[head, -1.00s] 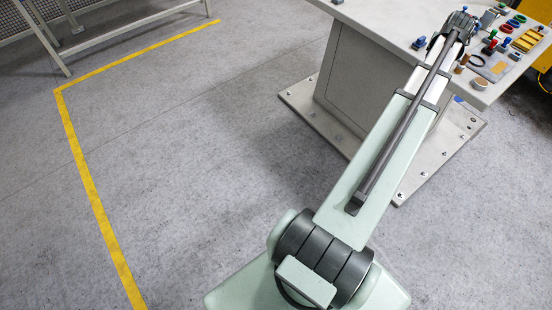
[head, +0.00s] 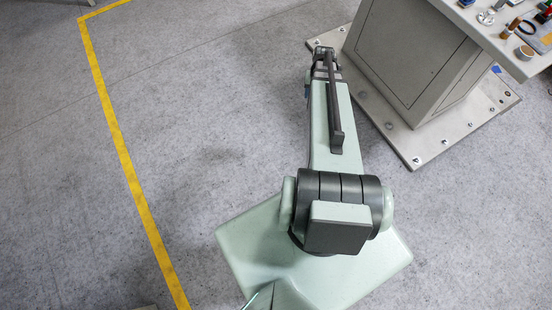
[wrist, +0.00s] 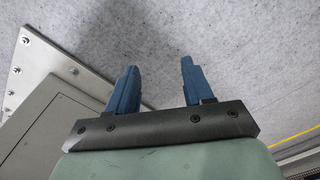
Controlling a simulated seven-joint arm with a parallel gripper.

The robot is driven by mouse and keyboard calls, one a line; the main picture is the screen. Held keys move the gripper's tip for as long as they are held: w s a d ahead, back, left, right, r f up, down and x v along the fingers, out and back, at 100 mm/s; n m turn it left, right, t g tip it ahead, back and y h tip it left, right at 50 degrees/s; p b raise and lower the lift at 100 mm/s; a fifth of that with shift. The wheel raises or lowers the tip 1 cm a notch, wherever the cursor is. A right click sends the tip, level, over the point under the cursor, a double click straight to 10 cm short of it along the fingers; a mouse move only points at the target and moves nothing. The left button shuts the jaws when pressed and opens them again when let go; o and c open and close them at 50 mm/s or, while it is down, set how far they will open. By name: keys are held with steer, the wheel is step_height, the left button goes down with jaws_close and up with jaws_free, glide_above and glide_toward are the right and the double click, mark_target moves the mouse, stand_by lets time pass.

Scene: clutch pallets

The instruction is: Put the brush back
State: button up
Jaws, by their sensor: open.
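My gripper (wrist: 159,70) shows in the wrist view with two blue fingers spread apart and nothing between them. Below it is bare grey floor. In the head view my arm reaches forward to the left of the workbench, and the gripper itself cannot be made out. I cannot pick out a brush for certain in any view. A small brown upright piece (head: 511,28) stands near the bench's edge in the head view, too small to name.
The workbench top (head: 480,32) is cut off at the upper right, with small items along its edge. Its pedestal (head: 405,60) stands on a bolted base plate (head: 440,145). A yellow floor line (head: 122,140) runs at left. The floor between is clear.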

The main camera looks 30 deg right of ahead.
steer(key=s+a+f+n+g, duration=0.1)
steer(key=s+a+f, duration=0.2)
steer(key=a, duration=0.3)
steer(key=s+a+f+n+g+y, duration=0.1)
steer(key=s+a+f, duration=0.15)
steer(key=a, duration=0.45)
steer(key=s+a+f+n+g, duration=0.1)
steer(key=s+a+f, duration=0.1)
steer(key=a+f, duration=0.3)
steer(key=s+a+f+n+g+h, duration=0.1)
steer(key=s+a+f+n+g, duration=0.2)
steer(key=s+a, duration=1.1)
steer(key=s+g, duration=0.1)
steer(key=s, duration=0.2)
steer(key=shift+s+n, duration=0.2)
steer(key=shift+n, duration=0.2)
